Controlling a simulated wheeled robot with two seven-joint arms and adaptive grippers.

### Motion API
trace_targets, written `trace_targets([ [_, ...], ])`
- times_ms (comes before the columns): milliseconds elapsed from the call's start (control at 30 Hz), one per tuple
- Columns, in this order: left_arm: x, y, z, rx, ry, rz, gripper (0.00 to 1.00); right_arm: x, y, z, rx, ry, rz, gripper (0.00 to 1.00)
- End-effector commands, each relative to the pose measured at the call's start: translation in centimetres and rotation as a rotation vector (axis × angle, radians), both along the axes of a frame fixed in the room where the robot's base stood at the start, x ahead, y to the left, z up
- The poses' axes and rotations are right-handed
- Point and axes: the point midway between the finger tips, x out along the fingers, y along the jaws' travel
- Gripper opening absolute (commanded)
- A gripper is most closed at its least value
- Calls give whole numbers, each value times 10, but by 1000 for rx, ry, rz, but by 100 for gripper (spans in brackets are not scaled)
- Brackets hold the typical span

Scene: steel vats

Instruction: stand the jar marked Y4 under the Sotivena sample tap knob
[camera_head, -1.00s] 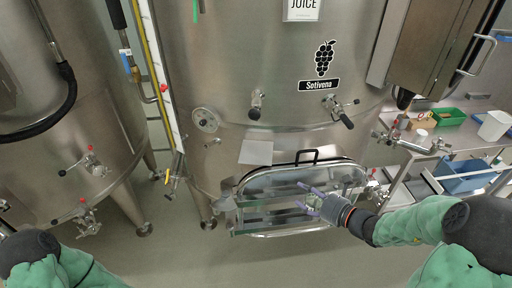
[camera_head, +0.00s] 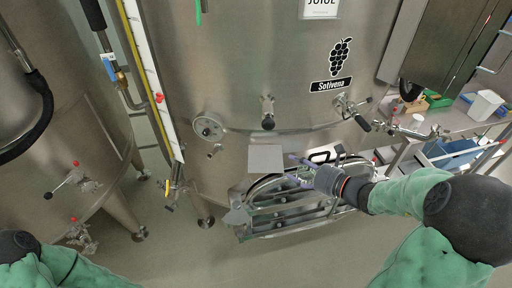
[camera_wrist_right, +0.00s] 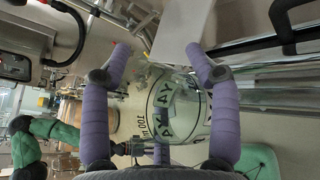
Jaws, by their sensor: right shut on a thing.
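The clear jar marked Y4 (camera_wrist_right: 175,108) is between the purple fingers of my right gripper (camera_wrist_right: 160,62) in the right wrist view; black marks show on its wall. In the head view my right gripper (camera_head: 300,172) is shut on it, just right of and below a pale square plate (camera_head: 265,158) on the Sotivena vat (camera_head: 235,70). The jar is hard to make out there. A tap with a black knob (camera_head: 267,122) sticks out of the vat above the plate. My left gripper is out of view.
A valve with a black handle (camera_head: 360,122) and a pipe fitting (camera_head: 415,128) are to the right. A bench (camera_head: 455,120) holds containers. A second vat (camera_head: 60,120) stands at left.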

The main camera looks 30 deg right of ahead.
Motion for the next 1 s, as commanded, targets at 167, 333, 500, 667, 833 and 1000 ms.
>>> trace_targets([
  [167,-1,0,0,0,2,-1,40,32,13,1,1,-3,7,25],
  [333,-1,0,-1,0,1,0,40,63,25,0,1,-3,8,25],
  [500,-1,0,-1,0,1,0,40,95,36,0,1,-1,6,25],
  [667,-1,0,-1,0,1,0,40,113,41,0,0,-1,2,25],
  [833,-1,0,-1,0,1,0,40,124,45,0,1,-1,3,25],
  [1000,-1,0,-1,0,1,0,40,149,55,-1,1,-1,5,25],
])
